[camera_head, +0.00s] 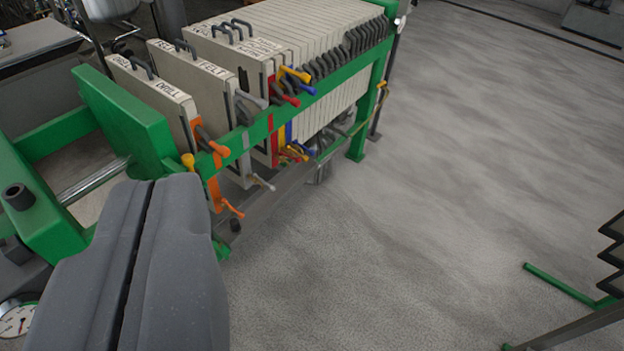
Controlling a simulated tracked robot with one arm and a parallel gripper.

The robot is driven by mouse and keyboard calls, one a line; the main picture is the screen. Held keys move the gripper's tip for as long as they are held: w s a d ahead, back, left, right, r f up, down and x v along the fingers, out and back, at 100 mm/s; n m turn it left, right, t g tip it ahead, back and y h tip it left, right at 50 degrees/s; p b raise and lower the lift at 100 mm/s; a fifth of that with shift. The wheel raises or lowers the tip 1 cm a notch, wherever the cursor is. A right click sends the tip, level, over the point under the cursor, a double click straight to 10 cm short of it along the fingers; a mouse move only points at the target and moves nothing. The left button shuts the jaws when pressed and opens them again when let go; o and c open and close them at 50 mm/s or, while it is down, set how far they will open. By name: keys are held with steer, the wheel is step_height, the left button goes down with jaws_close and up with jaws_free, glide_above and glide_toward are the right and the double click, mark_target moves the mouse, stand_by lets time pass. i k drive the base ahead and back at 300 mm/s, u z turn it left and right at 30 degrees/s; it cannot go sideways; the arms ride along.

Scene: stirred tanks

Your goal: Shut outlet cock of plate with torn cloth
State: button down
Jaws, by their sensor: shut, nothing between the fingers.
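A green-framed plate press stands at the upper left, with a pack of pale plates (290,25). Two labelled plates stand apart from the pack: one marked "DRILL" (150,95) with an orange strip, and one marked "FELT" (200,70) with a grey strip. Coloured cocks stick out along the near side: orange (217,148), grey (262,182), red (287,99), yellow (295,74) and blue (303,148). I cannot make out a torn cloth on any plate. My gripper (150,190) is shut and empty at the lower left, in front of the press's green end plate.
The green side rail (330,82) runs along the press below the plate handles. A round gauge (17,318) shows at the lower left corner. A green and dark metal structure (590,300) stands at the lower right. The grey floor (430,200) between is clear.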

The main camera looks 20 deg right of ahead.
mark_target(298, 160)
steer(key=z, duration=0.25)
steer(key=i, duration=1.7)
steer(key=u, duration=0.75)
